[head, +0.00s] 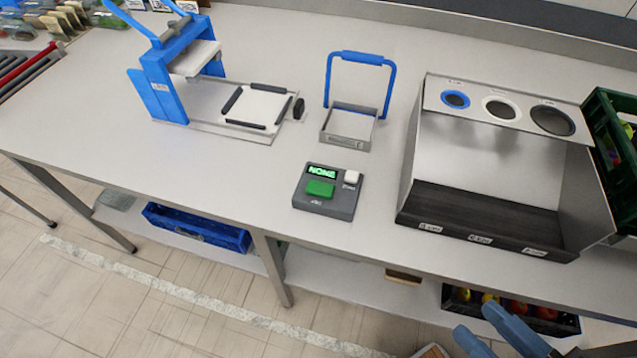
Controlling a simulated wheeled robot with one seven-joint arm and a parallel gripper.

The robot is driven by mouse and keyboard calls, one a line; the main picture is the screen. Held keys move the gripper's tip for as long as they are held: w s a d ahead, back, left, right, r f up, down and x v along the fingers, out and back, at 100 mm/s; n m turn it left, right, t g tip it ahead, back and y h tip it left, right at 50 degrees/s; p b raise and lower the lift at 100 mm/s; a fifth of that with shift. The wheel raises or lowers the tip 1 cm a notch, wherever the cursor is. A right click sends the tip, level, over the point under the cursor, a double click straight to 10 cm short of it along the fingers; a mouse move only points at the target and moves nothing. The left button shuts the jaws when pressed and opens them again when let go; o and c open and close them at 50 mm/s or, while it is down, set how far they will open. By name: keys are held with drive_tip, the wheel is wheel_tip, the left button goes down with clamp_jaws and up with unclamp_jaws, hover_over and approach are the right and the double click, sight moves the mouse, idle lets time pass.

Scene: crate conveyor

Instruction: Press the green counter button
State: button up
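The green counter button (320,188) is a flat rectangle on top of a small dark grey counter box (327,206). The box sits near the front edge of the table, a little right of the middle of the head view. A small display (321,172) above the button shows green text that looks like "NONE". A white button (351,177) sits to its right. My gripper (497,335) shows only in part at the bottom right, as blue-grey fingers, low and well apart from the box.
Behind the box stands a metal tray with a blue handle (360,58). A blue press (160,85) is at the left. A metal sorting bin (497,160) with three holes and a green crate (607,150) are at the right. Bare tabletop (230,180) lies left of the box.

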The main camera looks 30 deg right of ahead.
clamp_jaws()
idle(1.1)
